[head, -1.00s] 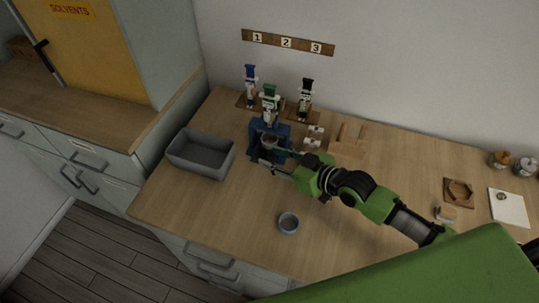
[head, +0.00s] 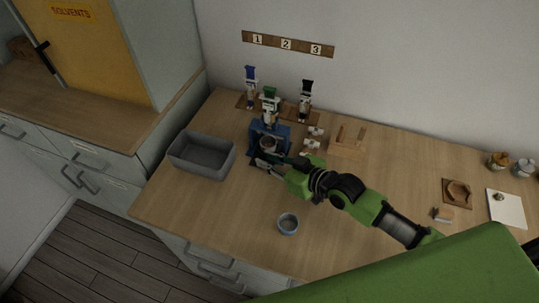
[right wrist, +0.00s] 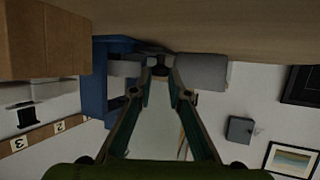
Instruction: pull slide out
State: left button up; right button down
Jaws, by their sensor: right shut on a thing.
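A blue fixture (head: 283,132) stands on the workbench below the green-hatted nutcracker figure (head: 269,105); a round grey part (head: 267,144) sits in its front. My right gripper (head: 262,161) is at the front of this fixture, its fingers closed on a small part there. My left gripper is out of view.
A grey bin (head: 203,155) stands left of the fixture. A small grey cup (head: 287,223) stands near the front edge. Two other nutcrackers (head: 250,88) (head: 305,100), small white pieces (head: 313,143) and a wooden holder (head: 347,142) stand behind. The bench front between bin and cup is clear.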

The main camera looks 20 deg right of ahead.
jog(key=s+a+p, duration=0.1)
jog(key=s, duration=0.1)
jog(key=s+a+p, duration=0.1)
jog(key=s, duration=0.1)
jog(key=s+a+p, duration=0.1)
jog(key=a, duration=0.1)
jog(key=shift+s+r+p, duration=0.15)
jog(key=shift+s+p, duration=0.15)
jog(key=shift+s, duration=0.1)
jog(key=shift+s+a, duration=0.2)
jog(key=shift+s, duration=0.15)
jog(key=c, duration=1.9)
grip_release()
jog(key=shift+w, duration=0.1)
jog(key=v, duration=1.2)
jog(key=shift+d, duration=0.1)
